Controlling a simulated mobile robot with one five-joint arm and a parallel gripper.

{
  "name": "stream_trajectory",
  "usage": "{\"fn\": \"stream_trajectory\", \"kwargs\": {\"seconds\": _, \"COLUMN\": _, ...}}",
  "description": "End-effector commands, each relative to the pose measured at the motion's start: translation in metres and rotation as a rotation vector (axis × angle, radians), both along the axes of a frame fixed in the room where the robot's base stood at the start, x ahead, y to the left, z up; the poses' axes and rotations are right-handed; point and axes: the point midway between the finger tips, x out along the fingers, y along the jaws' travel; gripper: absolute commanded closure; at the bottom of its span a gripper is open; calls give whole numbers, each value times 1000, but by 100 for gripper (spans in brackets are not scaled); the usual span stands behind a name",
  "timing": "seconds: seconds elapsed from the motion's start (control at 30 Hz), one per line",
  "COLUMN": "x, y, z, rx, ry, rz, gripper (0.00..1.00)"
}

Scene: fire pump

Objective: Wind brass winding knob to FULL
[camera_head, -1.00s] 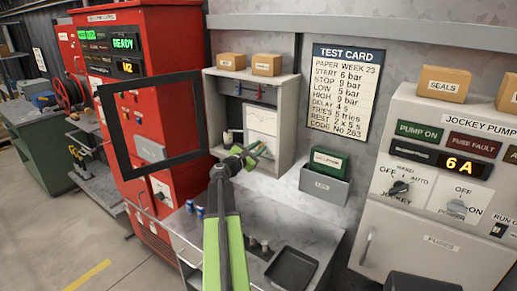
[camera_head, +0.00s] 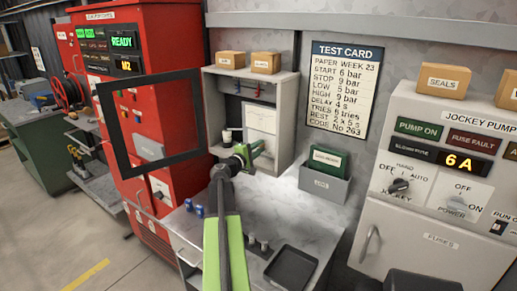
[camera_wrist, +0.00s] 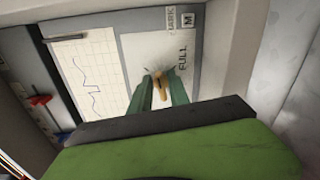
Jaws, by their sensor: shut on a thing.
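The brass winding knob (camera_wrist: 159,83) shows in the wrist view as a small golden piece on a pale panel, beside the word FULL (camera_wrist: 183,54). My gripper (camera_wrist: 160,90) is shut on the knob, with one green finger on each side of it. In the head view my gripper (camera_head: 248,155) reaches into the open grey cabinet (camera_head: 285,130). The knob is hidden there behind the gripper. A paper chart (camera_wrist: 88,72) with a drawn line lies left of the knob panel in the wrist view.
A grey bin with a green folder (camera_head: 327,161) stands right of the cabinet. The worktop holds blue cans (camera_head: 199,211) and a black tray (camera_head: 291,268). Red pump cabinets are at left, the jockey pump panel (camera_head: 440,180) at right. Small boxes sit on the cabinet top.

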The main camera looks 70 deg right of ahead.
Motion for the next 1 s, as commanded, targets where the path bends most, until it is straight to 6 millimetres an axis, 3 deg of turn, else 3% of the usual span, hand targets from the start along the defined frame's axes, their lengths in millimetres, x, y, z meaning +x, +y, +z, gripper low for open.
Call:
{"fn": "stream_trajectory", "kwargs": {"seconds": 0.6, "x": -1, "y": 0, "z": -6, "rx": -144, "ry": -552, "rz": -4, "gripper": 100}}
{"fn": "stream_trajectory", "kwargs": {"seconds": 1.0, "x": 2, "y": 1, "z": -8, "rx": -205, "ry": -783, "rz": -2, "gripper": 100}}
